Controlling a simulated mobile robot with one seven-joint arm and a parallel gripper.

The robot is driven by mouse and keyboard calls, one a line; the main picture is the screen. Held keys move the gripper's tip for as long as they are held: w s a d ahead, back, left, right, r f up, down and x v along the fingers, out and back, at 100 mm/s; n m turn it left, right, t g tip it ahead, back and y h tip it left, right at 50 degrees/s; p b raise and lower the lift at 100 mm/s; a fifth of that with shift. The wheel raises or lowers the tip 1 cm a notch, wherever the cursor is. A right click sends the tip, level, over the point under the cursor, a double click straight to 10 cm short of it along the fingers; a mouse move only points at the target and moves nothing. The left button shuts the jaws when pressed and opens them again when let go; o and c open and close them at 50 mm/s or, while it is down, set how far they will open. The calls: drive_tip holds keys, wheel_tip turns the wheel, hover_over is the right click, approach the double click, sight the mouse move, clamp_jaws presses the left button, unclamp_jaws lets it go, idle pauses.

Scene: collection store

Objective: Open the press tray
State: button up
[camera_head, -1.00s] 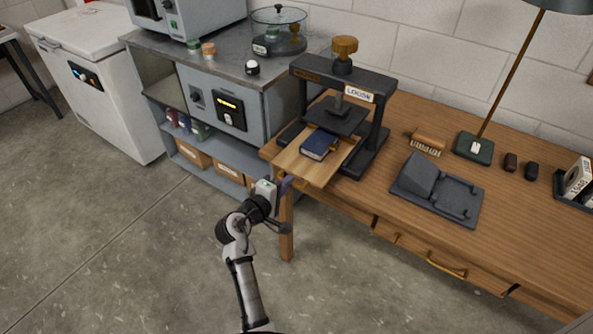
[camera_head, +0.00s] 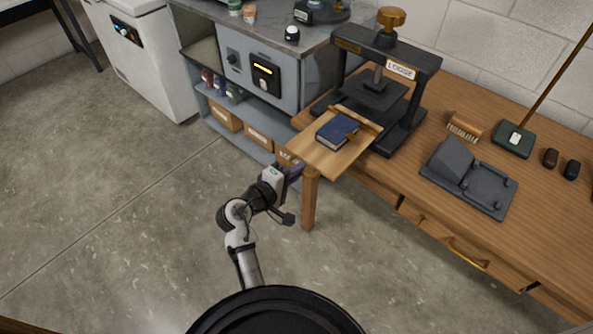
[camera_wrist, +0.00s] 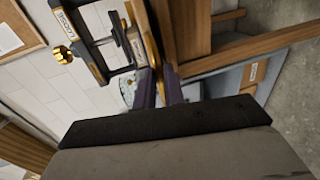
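The press tray (camera_head: 345,161) is a flat wooden board that sticks out from the black screw press (camera_head: 423,62), past the table's front edge. A dark blue book (camera_head: 337,131) lies flat on it, clear of the platen (camera_head: 376,93). A wooden bar crosses the tray behind the book. My gripper (camera_head: 297,170) is at the tray's front edge. In the wrist view my purple fingers (camera_wrist: 159,86) are close together at the wooden tray (camera_wrist: 188,28), with a narrow gap. They appear shut on its front part; the contact is mostly hidden.
A table leg (camera_head: 309,205) stands just below the tray. A grey cabinet (camera_head: 262,75) with shelf boxes is at the left. A grey cradle (camera_head: 468,178), a brush (camera_head: 465,126) and a lamp base (camera_head: 512,138) are on the table. The floor in front is free.

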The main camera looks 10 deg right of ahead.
drive_tip(key=o, duration=0.4)
drive_tip(key=shift+c, duration=0.2)
drive_tip(key=b+v, duration=0.2)
drive_tip(key=v, duration=1.2)
drive_tip(key=shift+b, duration=0.35)
drive_tip(key=shift+w, duration=0.15)
